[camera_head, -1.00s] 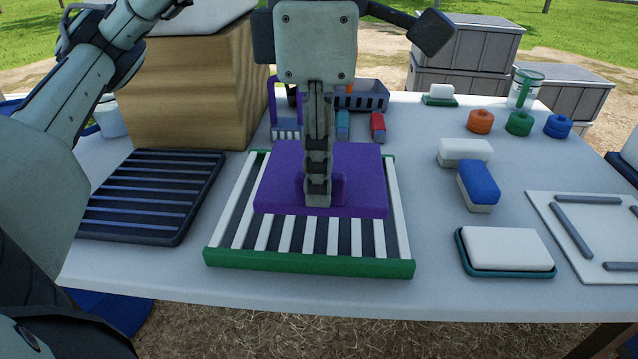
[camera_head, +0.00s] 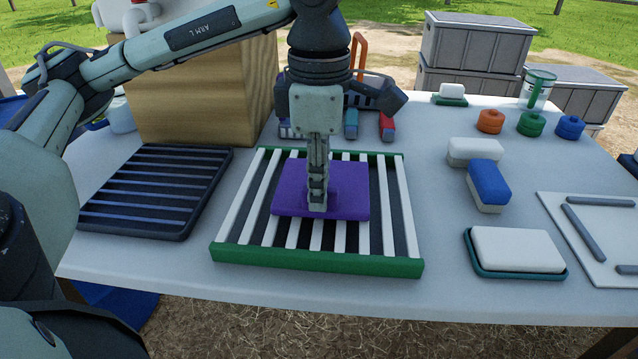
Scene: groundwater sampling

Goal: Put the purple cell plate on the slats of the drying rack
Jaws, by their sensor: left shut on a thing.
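The purple cell plate (camera_head: 345,204) is over the middle of the drying rack, flat and level; it seems to rest on the slats or be very close above them. The drying rack (camera_head: 317,262) has a green frame with white slats and lies on the white table. My left gripper (camera_head: 318,204) points straight down and is shut on a raised part in the middle of the plate. The gripper hides part of the plate's middle and far edge. My right gripper is not in view.
A dark slatted tray (camera_head: 160,190) lies left of the rack. A wooden block (camera_head: 200,90) stands behind it. White and blue blocks (camera_head: 484,182) and a teal tray with a white pad (camera_head: 515,252) lie to the right. Coloured round weights (camera_head: 530,124) stand at the back right.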

